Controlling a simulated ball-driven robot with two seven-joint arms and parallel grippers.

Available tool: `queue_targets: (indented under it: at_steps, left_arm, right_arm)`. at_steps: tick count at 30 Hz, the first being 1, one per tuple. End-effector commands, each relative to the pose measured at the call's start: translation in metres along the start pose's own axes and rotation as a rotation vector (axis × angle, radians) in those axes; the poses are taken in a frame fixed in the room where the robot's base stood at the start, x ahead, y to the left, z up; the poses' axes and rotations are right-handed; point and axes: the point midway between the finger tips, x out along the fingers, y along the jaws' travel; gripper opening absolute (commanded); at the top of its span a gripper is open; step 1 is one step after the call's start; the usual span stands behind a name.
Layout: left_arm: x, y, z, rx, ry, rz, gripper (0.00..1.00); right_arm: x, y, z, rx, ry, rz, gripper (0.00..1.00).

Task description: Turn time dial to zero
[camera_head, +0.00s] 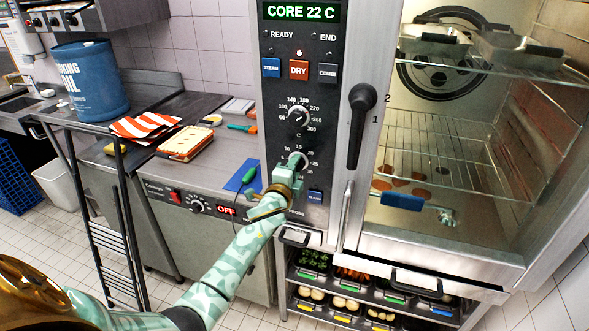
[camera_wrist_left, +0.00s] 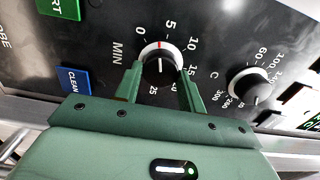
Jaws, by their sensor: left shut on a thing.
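The time dial (camera_wrist_left: 160,60) is a black knob with a pale ring, set on the dark panel beside the word MIN. In the left wrist view a red mark on its ring sits between the printed 0 and 5. In the head view the dial (camera_head: 298,158) is partly hidden by my gripper. My left gripper (camera_head: 293,170) is at the panel. Its green fingers (camera_wrist_left: 161,75) are shut on the dial, one on each side. My right gripper is not in view.
The temperature dial (camera_head: 298,117) sits just above the time dial. The black oven handle (camera_head: 362,100) stands out to the right. A blue button (camera_head: 315,196) is below.

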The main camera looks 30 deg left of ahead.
Motion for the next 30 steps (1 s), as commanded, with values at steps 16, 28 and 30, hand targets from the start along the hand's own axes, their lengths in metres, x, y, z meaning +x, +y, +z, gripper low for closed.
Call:
queue_targets:
  at_steps: [16,28,30]
  left_arm:
    - [0.000,0.000,0.001,-0.415,-0.003,0.003,0.17]
    - [0.000,0.000,0.001,-0.516,-0.002,0.004,0.17]
    - [0.000,0.001,0.001,-0.520,-0.002,0.004,0.17]
  right_arm:
    - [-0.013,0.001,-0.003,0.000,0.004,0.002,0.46]
    - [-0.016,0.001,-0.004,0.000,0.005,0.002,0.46]
    - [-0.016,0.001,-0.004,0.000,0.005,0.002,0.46]
